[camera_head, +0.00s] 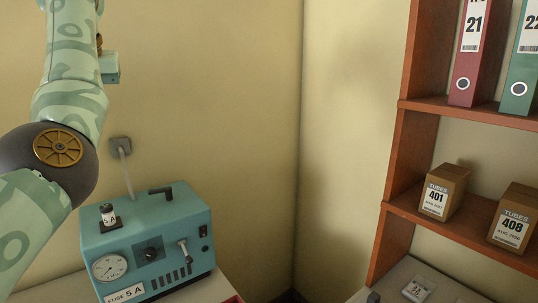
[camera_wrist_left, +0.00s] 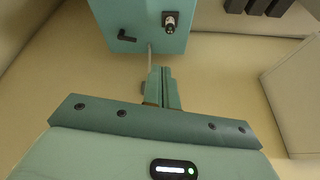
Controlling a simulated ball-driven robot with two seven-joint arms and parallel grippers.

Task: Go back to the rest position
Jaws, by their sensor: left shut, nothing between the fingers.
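My left arm is raised at the left of the head view, in front of the wall and left of the incubator; its gripper cannot be made out there. In the left wrist view my left gripper (camera_wrist_left: 161,72) is shut and empty, with its fingers together. The teal incubator (camera_head: 150,237) labelled "FUSE 5 A" stands on a surface at the lower left, with a round gauge, a knob, a lever and a top handle. It also appears at the top of the left wrist view (camera_wrist_left: 143,30), apart from the fingers. My right gripper is not in view.
A reddish wooden shelf (camera_head: 393,240) on the right holds a red binder (camera_head: 470,60), a green binder (camera_head: 521,75) and boxes marked 401 (camera_head: 437,197) and 408 (camera_head: 511,228). A wall socket (camera_head: 121,146) with a cable is behind the incubator. The middle is clear.

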